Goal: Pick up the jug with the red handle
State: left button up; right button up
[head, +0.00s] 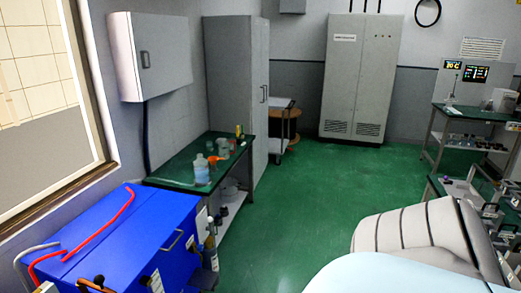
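No jug with a red handle can be made out for sure. On the green-topped table (168,172) against the left wall stand several small containers. One is a pale blue bottle (202,171). Neither of my grippers is in view.
A blue cabinet (130,232) with a red hose (100,232) stands in the left foreground, before the table. A tall grey cabinet (235,80) stands behind the table. Laboratory benches (470,113) line the right. The green floor (320,180) between is clear.

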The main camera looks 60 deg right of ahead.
aim_at(227, 149)
jog(key=z, duration=1.75)
jog(key=i+l+z, duration=0.25)
jog(key=i+z, duration=0.5)
jog(key=i, duration=0.25)
jog(key=i+l, duration=0.1)
jog(key=i, duration=0.75)
jog(key=i+l, duration=0.15)
jog(key=i, duration=0.65)
jog(key=i+u, duration=0.4)
jog(key=i+l+u, duration=0.2)
jog(key=u, duration=0.2)
jog(key=i+l+u, duration=0.5)
jog(key=u, duration=0.35)
jog(key=i+l+u, duration=0.2)
jog(key=u, duration=0.25)
jog(key=i+l+u, duration=0.3)
jog(key=u, duration=0.15)
